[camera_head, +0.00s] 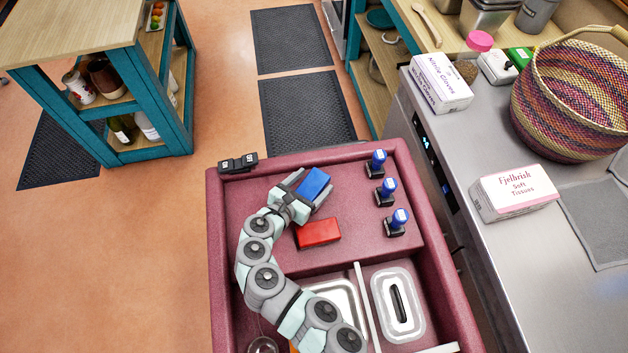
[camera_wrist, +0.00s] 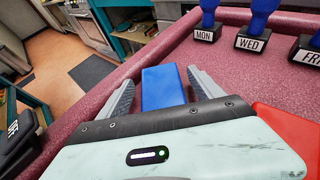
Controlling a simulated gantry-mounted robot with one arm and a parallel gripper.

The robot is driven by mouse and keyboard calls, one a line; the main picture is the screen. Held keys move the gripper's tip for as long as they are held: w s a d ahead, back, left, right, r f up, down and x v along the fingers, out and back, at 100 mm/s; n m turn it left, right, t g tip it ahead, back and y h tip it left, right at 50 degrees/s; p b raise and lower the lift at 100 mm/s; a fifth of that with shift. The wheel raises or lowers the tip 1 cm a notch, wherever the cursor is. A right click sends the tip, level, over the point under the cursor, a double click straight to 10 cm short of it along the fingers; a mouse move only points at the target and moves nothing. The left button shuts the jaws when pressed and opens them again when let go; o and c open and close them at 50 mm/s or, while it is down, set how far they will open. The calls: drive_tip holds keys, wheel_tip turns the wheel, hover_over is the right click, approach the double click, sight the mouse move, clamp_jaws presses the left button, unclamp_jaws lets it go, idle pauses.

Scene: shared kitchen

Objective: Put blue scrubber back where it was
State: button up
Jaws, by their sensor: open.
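The blue scrubber (camera_head: 315,182), a plain blue block, is in the upper part of the maroon tray (camera_head: 345,262). My gripper (camera_head: 303,188) is open with its fingers on either side of the scrubber. In the wrist view the scrubber (camera_wrist: 162,88) shows between the two grey fingers (camera_wrist: 160,92), with a narrow gap at each side. Its near end is hidden behind my gripper's body. I cannot tell whether it rests fully on the tray floor. A red block (camera_head: 319,233) lies just below it in the head view, apart from it.
Three blue-handled stamps (camera_head: 386,192) stand along the tray's right side; the wrist view reads MON, WED (camera_wrist: 252,38) and FRI. A black item (camera_head: 238,163) sits on the upper-left rim. Lidded containers (camera_head: 399,305) fill the lower compartments. A counter with boxes and a basket (camera_head: 575,100) is right.

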drive_tip(key=v, duration=1.1)
